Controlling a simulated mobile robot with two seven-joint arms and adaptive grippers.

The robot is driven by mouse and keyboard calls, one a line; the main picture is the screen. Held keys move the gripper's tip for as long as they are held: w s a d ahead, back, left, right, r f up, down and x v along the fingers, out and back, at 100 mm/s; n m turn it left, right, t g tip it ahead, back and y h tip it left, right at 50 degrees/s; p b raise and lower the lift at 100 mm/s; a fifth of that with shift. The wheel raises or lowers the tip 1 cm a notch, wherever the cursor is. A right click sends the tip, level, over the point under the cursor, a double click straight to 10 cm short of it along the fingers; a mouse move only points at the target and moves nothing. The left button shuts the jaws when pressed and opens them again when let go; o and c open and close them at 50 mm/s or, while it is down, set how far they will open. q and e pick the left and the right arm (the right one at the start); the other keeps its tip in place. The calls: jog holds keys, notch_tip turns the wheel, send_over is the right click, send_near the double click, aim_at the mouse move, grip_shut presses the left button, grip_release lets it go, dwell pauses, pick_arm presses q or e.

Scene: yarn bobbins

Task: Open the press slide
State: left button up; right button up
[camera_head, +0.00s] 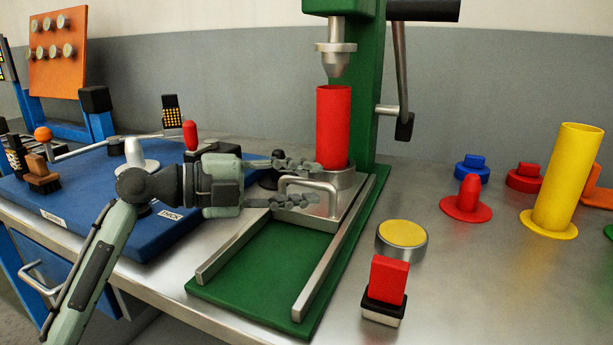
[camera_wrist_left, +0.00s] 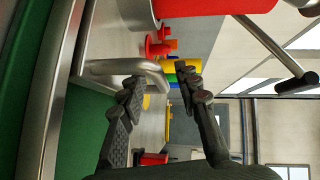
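The green press (camera_head: 365,110) stands at the back with its silver ram (camera_head: 335,58) above a red bobbin tube (camera_head: 333,125). The tube stands upright on the silver slide (camera_head: 350,197), which sits at the back of two metal rails (camera_head: 335,245). The slide's bent-bar handle (camera_head: 291,181) faces front. My left gripper (camera_head: 318,182) is open, its fingers on either side of the handle. In the left wrist view the handle (camera_wrist_left: 120,67) reaches toward the gap between the spread fingertips (camera_wrist_left: 160,78); I cannot tell whether they touch. My right gripper is not in view.
The green base (camera_head: 245,275) between the rails is bare in front of the slide. A yellow-topped round piece (camera_head: 402,236) and a red block on a stand (camera_head: 387,285) are right of it. A blue board (camera_head: 80,195) lies left. A yellow tube (camera_head: 566,180) stands right.

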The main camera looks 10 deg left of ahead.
pick_arm(q)
jog(key=shift+w+d, duration=0.2)
jog(key=shift+d, duration=0.1)
grip_shut()
